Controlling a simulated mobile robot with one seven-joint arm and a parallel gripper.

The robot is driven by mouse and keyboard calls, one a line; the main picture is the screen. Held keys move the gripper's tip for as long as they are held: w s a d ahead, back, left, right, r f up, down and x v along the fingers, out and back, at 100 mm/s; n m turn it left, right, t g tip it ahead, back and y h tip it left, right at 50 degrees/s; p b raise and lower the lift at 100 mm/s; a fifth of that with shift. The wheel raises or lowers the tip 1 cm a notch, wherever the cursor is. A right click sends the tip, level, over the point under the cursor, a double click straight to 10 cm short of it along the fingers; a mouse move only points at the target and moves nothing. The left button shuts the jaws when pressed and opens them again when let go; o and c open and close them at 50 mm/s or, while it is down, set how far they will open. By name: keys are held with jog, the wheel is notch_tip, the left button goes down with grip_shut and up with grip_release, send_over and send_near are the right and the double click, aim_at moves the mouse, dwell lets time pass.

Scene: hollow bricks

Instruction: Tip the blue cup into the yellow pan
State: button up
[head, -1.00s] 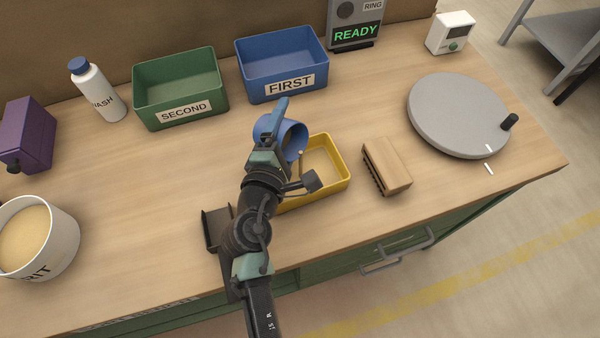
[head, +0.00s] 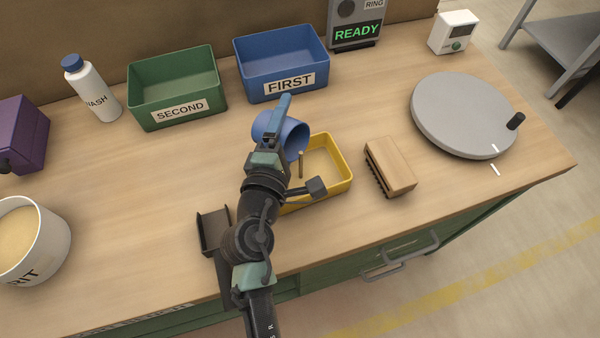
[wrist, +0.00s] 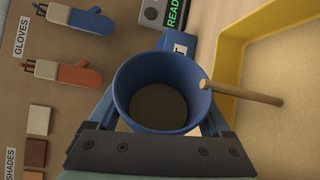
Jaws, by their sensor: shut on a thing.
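The blue cup (head: 291,135) is held in my gripper (head: 277,124) above the left back part of the yellow pan (head: 343,155). In the head view the cup is tilted, its mouth leaning right toward the pan. The wrist view shows the cup (wrist: 158,75) between the two fingers, with a grey-brown surface inside; I cannot tell whether that is contents or the bottom. A thin wooden rod (wrist: 245,92) reaches from the cup's rim toward the pan (wrist: 230,55). The rod also shows over the pan in the head view (head: 301,165). My arm hides part of the pan.
A wooden brush (head: 390,165) lies right of the pan, and a grey turntable (head: 462,115) beyond it. Blue FIRST (head: 282,96) and green SECOND (head: 176,115) bins stand behind. A dark bracket (head: 213,232) is left of my arm. The table's left middle is clear.

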jog(key=shift+d+b, duration=0.1)
jog(key=shift+b, duration=0.55)
jog(key=shift+m+b, duration=0.4)
jog(key=shift+s+r+m+t, duration=0.1)
jog(key=shift+r+m+t, duration=0.2)
jog(key=shift+r, duration=0.05)
jog(key=shift+d+f+b, duration=0.1)
jog(key=shift+b, duration=0.75)
jog(key=shift+s+m+t+b, duration=0.1)
jog(key=shift+m+t+b, duration=0.2)
jog(key=shift+m+b, duration=0.3)
jog(key=shift+d+r+b, duration=0.15)
jog(key=shift+r+b, duration=0.3)
jog(key=shift+b, duration=0.05)
jog(key=shift+s+f+m+t+b, duration=0.1)
jog(key=shift+m+t+b, duration=0.2)
jog(key=shift+m+b, duration=0.35)
